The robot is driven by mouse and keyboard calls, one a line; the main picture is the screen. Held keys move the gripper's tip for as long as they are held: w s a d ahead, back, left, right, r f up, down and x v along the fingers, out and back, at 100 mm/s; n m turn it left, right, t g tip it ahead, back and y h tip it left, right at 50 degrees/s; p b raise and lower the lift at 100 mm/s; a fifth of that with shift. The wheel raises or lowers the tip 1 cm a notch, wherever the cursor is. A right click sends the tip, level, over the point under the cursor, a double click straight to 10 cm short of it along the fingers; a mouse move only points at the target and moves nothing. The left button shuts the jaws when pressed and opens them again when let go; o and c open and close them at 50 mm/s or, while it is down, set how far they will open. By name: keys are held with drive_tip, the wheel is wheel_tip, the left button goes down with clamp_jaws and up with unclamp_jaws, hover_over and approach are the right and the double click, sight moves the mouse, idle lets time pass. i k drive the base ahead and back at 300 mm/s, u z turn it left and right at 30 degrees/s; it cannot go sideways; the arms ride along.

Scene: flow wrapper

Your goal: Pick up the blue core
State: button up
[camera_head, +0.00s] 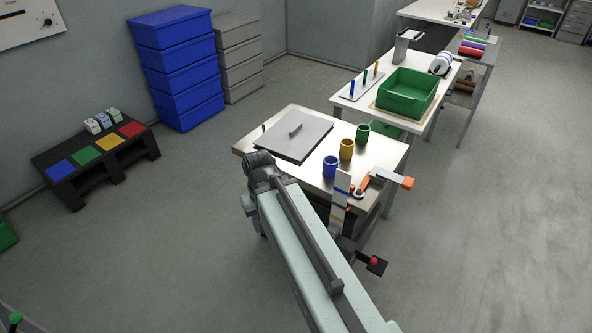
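The blue core (330,167) is a short, hollow cylinder standing upright on the near table (388,150), towards its front edge. A yellow core (346,149) and a green core (363,133) stand behind it in a slanting row, apart from one another. My pale arm reaches up from the bottom and ends in a dark joint left of the blue core, by the table's front left edge. I cannot make out my gripper's fingers in this view. Nothing is seen touching the blue core.
A grey plate (293,135) with a raised handle lies left of the cores. An upright striped strip (341,188) and an orange-ended lever (408,183) stand close to the blue core's right. A green bin (407,92) stands on the table behind.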

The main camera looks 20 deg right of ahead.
sight(331, 163)
drive_tip(key=u, duration=2.15)
drive_tip(key=k, duration=1.65)
drive_tip(key=z, duration=0.7)
drive_tip(key=i, duration=1.65)
drive_tip(key=u, duration=0.1)
